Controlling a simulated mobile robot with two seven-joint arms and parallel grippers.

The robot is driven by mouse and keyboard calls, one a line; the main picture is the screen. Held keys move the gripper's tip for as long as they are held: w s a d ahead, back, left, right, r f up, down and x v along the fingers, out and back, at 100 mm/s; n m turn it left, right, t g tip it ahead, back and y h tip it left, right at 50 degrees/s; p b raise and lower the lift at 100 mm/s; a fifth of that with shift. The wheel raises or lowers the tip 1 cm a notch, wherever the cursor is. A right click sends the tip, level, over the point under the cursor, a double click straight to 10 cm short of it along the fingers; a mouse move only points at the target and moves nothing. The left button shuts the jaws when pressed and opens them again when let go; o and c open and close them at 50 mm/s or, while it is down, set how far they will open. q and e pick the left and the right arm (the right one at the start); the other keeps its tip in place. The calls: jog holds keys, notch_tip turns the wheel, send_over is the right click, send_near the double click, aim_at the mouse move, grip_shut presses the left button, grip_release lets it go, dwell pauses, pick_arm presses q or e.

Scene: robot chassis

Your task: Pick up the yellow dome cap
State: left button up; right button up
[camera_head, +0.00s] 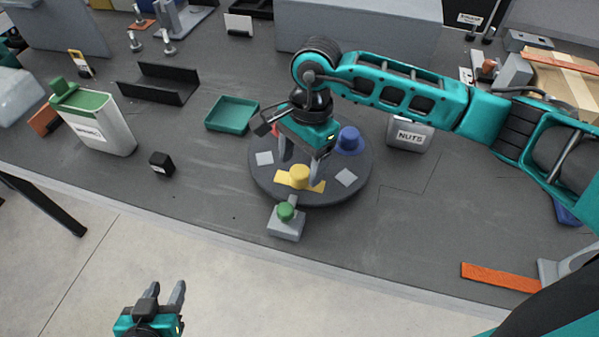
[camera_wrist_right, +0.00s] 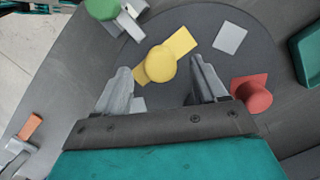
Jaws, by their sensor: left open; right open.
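The yellow dome cap (camera_head: 300,175) sits on a yellow patch (camera_head: 284,178) near the front edge of a dark round plate (camera_head: 335,197). My right gripper (camera_head: 297,162) is open above the plate, close behind the cap. In the right wrist view the cap (camera_wrist_right: 161,64) lies ahead of the open fingertips (camera_wrist_right: 160,75), roughly centred between them; the height gap is hard to tell. My left gripper (camera_head: 164,294) is open and empty at the bottom left, over the floor and away from the bench.
A blue cap (camera_head: 350,140) and a red cap (camera_wrist_right: 252,95) stand on the round plate. A grey block with a green button (camera_head: 286,211) is at its front. A green tray (camera_head: 232,113), black cube (camera_head: 161,164) and NUTS container (camera_head: 409,136) stand around it.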

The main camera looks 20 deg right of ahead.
aim_at(298, 173)
jog(key=shift+s+a+f, duration=0.1)
jog(key=shift+a+f, duration=0.1)
jog(key=shift+f, duration=1.2)
jog(key=shift+c, duration=0.4)
jog(key=c, duration=1)
